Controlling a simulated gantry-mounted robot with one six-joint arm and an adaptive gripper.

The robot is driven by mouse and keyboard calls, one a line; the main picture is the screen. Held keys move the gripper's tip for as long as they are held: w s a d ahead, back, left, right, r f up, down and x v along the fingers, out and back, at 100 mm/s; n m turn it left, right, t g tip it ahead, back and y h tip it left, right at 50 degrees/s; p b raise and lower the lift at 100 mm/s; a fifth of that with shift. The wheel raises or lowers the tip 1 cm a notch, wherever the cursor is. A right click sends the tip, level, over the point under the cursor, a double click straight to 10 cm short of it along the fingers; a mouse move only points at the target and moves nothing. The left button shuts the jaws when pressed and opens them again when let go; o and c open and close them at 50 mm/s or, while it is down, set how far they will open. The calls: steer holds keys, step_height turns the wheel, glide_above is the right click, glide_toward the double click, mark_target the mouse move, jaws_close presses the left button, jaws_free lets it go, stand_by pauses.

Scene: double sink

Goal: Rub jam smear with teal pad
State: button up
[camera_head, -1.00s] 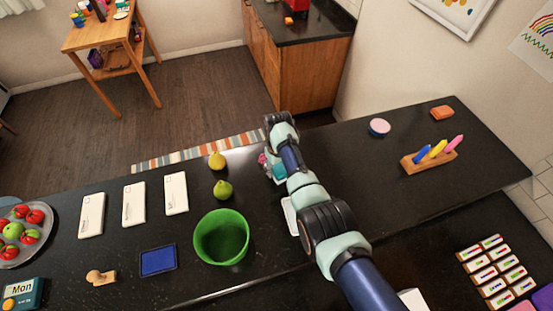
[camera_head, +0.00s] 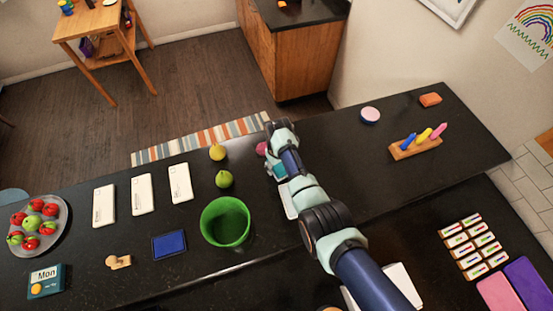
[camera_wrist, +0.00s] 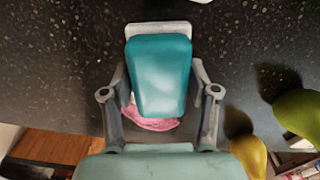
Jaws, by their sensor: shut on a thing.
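The teal pad (camera_wrist: 160,75) is held between the two fingers of my gripper (camera_wrist: 160,90) in the wrist view, with the fingers closed in on its sides. A little teal also shows at my gripper (camera_head: 277,168) in the head view, over the black counter. A pink patch (camera_wrist: 150,122), probably the jam smear, shows just below the pad in the wrist view and is partly hidden by it. It also shows beside my gripper in the head view (camera_head: 262,148). I cannot tell whether the pad touches the counter.
A pink-topped round item (camera_head: 370,115) and a pen holder (camera_head: 415,148) stand right. The counter between is clear.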

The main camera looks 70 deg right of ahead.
steer(key=shift+a+f, duration=0.15)
steer(key=shift+w+a, duration=0.5)
steer(key=shift+a, duration=0.05)
steer(key=shift+w+d+f+b, duration=0.15)
steer(key=shift+w+d+b, duration=0.35)
steer(key=shift+b, duration=0.65)
steer(key=d+b, duration=0.1)
steer(key=w+b, duration=0.1)
steer(key=b, duration=0.1)
steer(key=shift+w+d, duration=0.2)
steer(key=shift+d, duration=0.15)
steer(key=shift+w+d+r, duration=0.1)
steer(key=shift+r, duration=0.3)
steer(key=shift+w+d+f+b, duration=0.2)
steer(key=shift+d+f+b, duration=0.1)
steer(key=shift+b, duration=0.85)
steer(key=w+d+b, duration=0.2)
steer(key=b, duration=0.4)
steer(key=shift+b, duration=0.35)
steer(key=shift+r, duration=0.15)
